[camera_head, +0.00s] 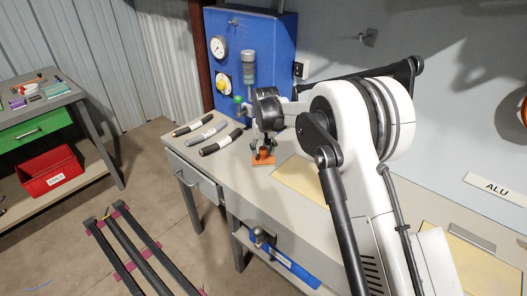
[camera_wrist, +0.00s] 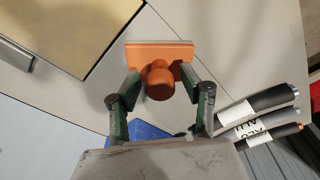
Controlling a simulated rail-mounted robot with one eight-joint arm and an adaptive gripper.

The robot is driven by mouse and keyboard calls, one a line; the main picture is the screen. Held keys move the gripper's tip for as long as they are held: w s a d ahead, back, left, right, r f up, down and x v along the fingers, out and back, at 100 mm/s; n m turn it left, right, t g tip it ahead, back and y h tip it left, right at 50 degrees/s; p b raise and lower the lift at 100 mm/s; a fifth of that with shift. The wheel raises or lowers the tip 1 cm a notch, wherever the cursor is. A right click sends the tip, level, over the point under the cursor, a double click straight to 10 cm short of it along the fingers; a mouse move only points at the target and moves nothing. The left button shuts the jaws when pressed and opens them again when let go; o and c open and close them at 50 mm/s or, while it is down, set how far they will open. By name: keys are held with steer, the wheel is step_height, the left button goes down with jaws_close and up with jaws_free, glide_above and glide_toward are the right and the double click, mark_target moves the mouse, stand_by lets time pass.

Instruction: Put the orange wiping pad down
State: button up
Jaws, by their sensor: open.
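The orange wiping pad (camera_wrist: 160,56) has a flat rectangular base and a round knob. In the wrist view it lies between the two fingers of my gripper (camera_wrist: 160,88), with the knob towards the camera. My gripper is open, one finger on each side of the knob. In the head view the pad (camera_head: 263,159) appears to rest flat on the grey workbench (camera_head: 240,187), directly below my gripper (camera_head: 264,148). Whether a fingertip still touches the knob is too small to tell.
A blue panel (camera_head: 270,50) with gauges stands behind. A tan plate (camera_head: 303,179) lies right of the pad. A side table (camera_head: 28,115) with a red bin (camera_head: 50,172) stands at far left.

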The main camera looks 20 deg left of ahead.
mark_target(265, 161)
step_height(265, 161, up, 12)
steer(key=s, duration=0.1)
steer(key=shift+d, duration=0.4)
steer(key=shift+s+d, duration=0.1)
steer(key=s+d+r+m+t, duration=0.1)
steer(key=s+d+r, duration=0.4)
steer(key=d, duration=0.4)
steer(key=s+d+r+m+t, duration=0.1)
steer(key=s+d+r, duration=0.4)
steer(key=d, duration=0.5)
steer(key=s+d+r+m+t, duration=0.1)
steer(key=s+d+r, duration=0.2)
steer(key=d+r, duration=0.5)
steer(key=s+d+f+m+t, duration=0.1)
steer(key=s+d+f, duration=0.2)
steer(key=s+d, duration=0.6)
steer(key=s+d+f+m+t, duration=0.2)
steer(key=s+d+f, duration=0.2)
steer(key=s+d, duration=0.5)
steer(key=s, duration=0.7)
steer(key=shift+d+f+m+h, duration=0.25)
steer(key=shift+d+m+h, duration=0.05)
steer(key=shift+h, duration=0.1)
